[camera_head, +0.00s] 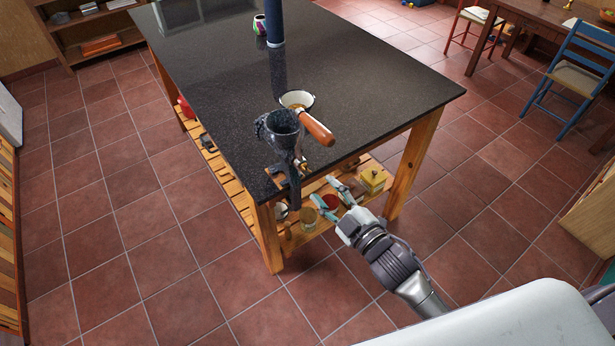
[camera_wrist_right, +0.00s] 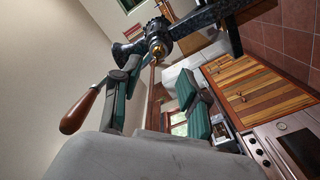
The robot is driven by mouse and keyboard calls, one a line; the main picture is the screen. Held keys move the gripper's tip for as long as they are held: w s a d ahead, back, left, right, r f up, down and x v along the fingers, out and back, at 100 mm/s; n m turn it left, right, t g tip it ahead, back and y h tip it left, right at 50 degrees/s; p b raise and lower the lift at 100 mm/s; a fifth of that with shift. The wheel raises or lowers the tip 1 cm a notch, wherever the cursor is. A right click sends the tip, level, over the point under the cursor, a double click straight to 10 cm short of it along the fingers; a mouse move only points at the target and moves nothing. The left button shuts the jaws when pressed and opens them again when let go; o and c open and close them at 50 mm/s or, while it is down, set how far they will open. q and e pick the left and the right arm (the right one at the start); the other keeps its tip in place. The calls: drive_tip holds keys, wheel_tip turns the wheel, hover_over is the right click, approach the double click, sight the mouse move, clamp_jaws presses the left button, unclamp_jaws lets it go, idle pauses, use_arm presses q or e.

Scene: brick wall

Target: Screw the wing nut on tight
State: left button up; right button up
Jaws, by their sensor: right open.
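A dark cast-metal grinder (camera_head: 281,135) with a round hopper is mounted at the near edge of the black table. Its crank has a wooden grip (camera_head: 317,130), which also shows in the right wrist view (camera_wrist_right: 80,112). A small brass-coloured part, apparently the wing nut (camera_head: 302,164), is at the crank hub. It shows in the right wrist view (camera_wrist_right: 157,46) beyond the fingertips, its wings unclear. My right gripper (camera_head: 329,196) is open in front of the table edge, with a gap to the brass part. My left gripper is out of view.
The black table top (camera_head: 370,85) holds a white bowl (camera_head: 297,99), a dark blue cylinder (camera_head: 274,25) and a patterned cup (camera_head: 259,24). The slatted lower shelf holds a yellow box (camera_head: 373,180) and jars. A blue chair (camera_head: 575,75) stands far right. The floor at left is clear.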

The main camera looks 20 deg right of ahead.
sight(305, 169)
drive_tip(key=shift+r, duration=0.1)
drive_tip(key=shift+x, duration=3.5)
